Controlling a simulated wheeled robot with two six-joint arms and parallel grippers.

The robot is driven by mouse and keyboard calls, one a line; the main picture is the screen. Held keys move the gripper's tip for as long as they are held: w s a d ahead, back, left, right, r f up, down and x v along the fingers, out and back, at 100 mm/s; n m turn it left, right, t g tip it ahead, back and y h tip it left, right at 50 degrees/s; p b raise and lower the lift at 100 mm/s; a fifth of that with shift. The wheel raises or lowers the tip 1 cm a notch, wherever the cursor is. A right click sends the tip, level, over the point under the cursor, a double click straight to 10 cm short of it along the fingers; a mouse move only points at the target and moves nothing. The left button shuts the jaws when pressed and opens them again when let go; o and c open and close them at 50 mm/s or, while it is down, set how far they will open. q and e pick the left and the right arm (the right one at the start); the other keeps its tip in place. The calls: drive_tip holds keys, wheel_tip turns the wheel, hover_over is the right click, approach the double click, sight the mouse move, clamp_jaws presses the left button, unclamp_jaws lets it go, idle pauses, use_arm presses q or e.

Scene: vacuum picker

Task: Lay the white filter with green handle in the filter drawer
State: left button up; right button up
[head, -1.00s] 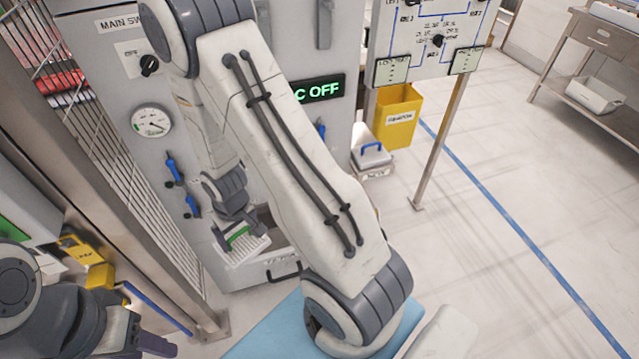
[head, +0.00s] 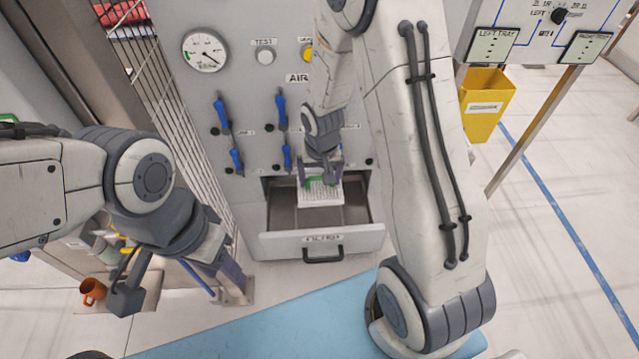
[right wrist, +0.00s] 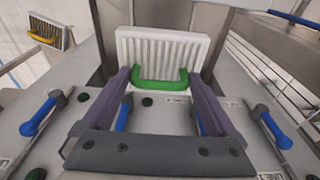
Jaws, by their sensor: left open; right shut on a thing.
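The white filter (head: 322,196) with its green handle (right wrist: 160,80) is at the rear part of the open filter drawer (head: 322,243), in the cabinet's lower front. My right gripper (head: 320,174) is shut on the green handle; in the right wrist view its two fingers (right wrist: 160,76) stand at the handle's ends. The ribbed white face (right wrist: 162,48) shows in that view. I cannot tell whether the filter touches the drawer floor. The drawer's front part is bare. My left gripper (head: 180,285) is open and empty, well left of the drawer.
Blue levers (head: 280,110) stick out of the panel above the drawer. A wire mesh guard (head: 180,135) stands left of the cabinet. An orange cup (head: 92,291) is on a small shelf at lower left.

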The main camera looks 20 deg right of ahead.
wheel_tip(320, 180, down, 14)
drive_tip(key=b, duration=1.2)
drive_tip(key=shift+r, duration=0.1)
drive_tip(key=shift+f+b, duration=0.2)
drive_tip(key=shift+b, duration=0.15)
drive_tip(key=shift+s+a+f+b, duration=0.1)
drive_tip(key=shift+s+f+b, duration=0.05)
drive_tip(key=shift+f+b, duration=0.95)
drive_tip(key=o, duration=1.1)
drive_tip(key=shift+c, duration=0.2)
drive_tip(key=shift+r, duration=0.1)
